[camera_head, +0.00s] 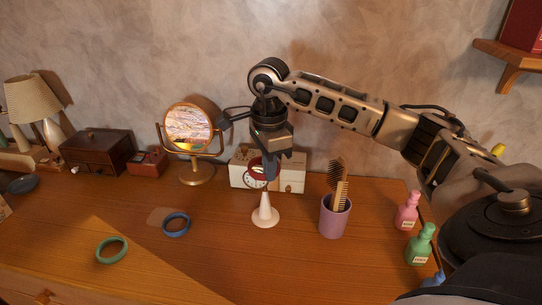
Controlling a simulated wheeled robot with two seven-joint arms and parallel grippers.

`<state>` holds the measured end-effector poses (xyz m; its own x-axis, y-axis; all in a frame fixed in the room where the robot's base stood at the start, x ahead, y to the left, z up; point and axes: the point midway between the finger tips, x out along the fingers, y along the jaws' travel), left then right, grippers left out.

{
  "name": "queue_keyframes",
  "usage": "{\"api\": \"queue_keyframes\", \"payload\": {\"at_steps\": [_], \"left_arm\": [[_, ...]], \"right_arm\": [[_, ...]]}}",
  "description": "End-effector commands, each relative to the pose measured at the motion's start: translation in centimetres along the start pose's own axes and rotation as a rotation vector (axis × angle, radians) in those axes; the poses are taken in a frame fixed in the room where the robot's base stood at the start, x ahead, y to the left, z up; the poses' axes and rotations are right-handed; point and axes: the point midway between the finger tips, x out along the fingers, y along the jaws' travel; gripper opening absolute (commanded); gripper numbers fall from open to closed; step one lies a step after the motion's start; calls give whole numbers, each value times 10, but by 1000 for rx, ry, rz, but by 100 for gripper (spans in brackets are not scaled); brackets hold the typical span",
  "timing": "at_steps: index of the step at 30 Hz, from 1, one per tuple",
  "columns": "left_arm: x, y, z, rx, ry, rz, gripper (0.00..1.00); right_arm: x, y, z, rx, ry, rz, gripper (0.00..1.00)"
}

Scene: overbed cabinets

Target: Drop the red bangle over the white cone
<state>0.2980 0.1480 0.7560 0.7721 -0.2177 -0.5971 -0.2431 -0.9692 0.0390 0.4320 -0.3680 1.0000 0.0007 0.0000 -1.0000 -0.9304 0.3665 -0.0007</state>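The white cone (264,212) stands upright on its round base on the wooden table, near the middle of the view. My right gripper (271,172) points down just above the cone's tip. The red bangle (257,166) shows at its fingertips, above the tip and partly hidden by the fingers. The gripper looks shut on the bangle. I cannot tell whether the bangle is centred over the tip. My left gripper is not in view.
A white clock box (292,178) and a round mirror (188,127) stand behind.

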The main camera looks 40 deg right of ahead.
Motion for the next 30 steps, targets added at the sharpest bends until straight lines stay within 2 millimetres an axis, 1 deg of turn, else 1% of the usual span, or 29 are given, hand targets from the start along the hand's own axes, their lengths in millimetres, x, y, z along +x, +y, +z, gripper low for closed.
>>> {"api": "queue_keyframes", "payload": {"at_steps": [4,12,14,20,30], "left_arm": [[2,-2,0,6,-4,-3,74],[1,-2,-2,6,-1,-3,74],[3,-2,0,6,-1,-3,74],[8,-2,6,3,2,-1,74],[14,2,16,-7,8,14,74]], "right_arm": [[-3,-2,-5,56,1,0,0],[-3,-2,-5,53,2,-1,0],[-1,-2,-5,53,2,-1,0],[14,-1,-5,52,2,0,0],[49,-1,-5,51,2,0,0]]}}
